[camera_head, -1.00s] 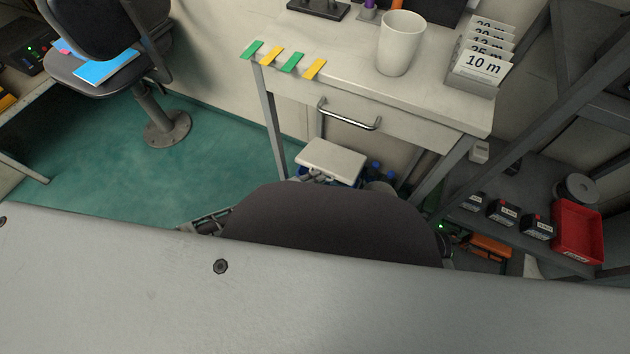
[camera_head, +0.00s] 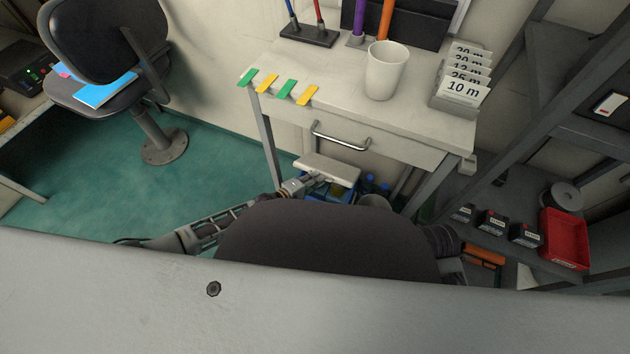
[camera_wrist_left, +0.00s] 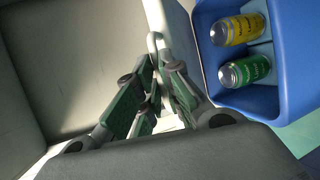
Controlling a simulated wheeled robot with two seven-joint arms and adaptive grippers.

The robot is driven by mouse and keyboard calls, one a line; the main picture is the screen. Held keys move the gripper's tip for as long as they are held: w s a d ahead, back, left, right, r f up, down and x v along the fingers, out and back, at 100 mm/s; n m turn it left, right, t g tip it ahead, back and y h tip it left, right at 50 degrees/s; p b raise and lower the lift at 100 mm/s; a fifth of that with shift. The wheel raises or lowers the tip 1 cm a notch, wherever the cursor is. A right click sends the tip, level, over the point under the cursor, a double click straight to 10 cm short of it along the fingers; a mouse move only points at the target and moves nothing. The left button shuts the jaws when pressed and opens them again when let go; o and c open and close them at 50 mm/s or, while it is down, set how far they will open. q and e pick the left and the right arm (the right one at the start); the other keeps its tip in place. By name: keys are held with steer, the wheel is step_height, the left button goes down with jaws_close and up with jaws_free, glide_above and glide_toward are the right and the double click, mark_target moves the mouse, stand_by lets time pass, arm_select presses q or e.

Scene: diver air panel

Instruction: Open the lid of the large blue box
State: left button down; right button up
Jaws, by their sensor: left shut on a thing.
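The large blue box (camera_head: 344,196) stands on the floor below the white drawer table. It shows in the wrist view too (camera_wrist_left: 288,75), with a yellow can (camera_wrist_left: 238,29) and a green can (camera_wrist_left: 244,70) inside. Its pale lid (camera_head: 328,167) is raised and tilted, so the inside shows. My left gripper (camera_head: 316,181) is at the near edge of the lid. In the wrist view the left gripper (camera_wrist_left: 155,88) is shut at a small pale loop on the lid; the exact contact is partly hidden by the fingers. My right gripper is out of view.
Above the box is the table's drawer with a metal handle (camera_head: 340,141). A white cup (camera_head: 386,72) and depth cards (camera_head: 462,90) stand on the tabletop. A rack shelf with a red tray (camera_head: 564,238) is at right. Green floor (camera_head: 90,190) is clear at left.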

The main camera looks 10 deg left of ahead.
arm_select(q)
steer(key=c, duration=1.6)
jaws_free()
steer(key=shift+o, duration=0.2)
steer(key=v, duration=1.2)
steer(key=shift+m, duration=0.4)
